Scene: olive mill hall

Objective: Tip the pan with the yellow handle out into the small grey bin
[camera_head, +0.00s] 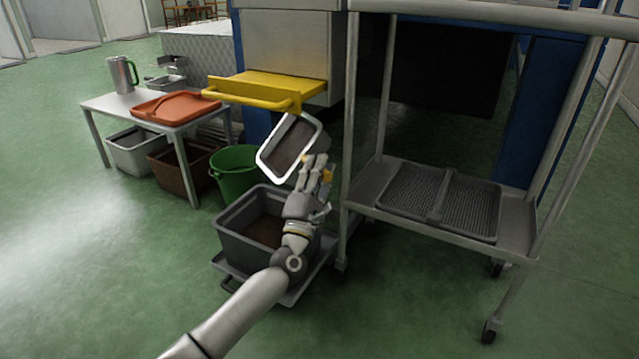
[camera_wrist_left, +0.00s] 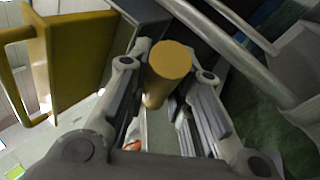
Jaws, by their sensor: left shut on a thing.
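The pan (camera_head: 264,163) is a light-rimmed metal tray with a dark brown inside. It is steeply tilted in the head view, above the back of the grey bin. I cannot tell whether anything loose is in it. My left gripper (camera_head: 316,170) is shut on its yellow handle, whose round end (camera_wrist_left: 168,62) shows between the fingers in the left wrist view. The small grey bin (camera_head: 245,252) stands open below, with brown matter inside (camera_head: 266,231). My left forearm and hand hide its right side. My right gripper is out of view.
The bin stands on a low grey platform (camera_head: 289,294). A yellow flap with a bar handle (camera_head: 262,87) juts out close above the pan. A wheeled rack (camera_head: 517,225) stands right, a green bucket (camera_head: 234,172) behind left, and a white table (camera_head: 102,103) farther left.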

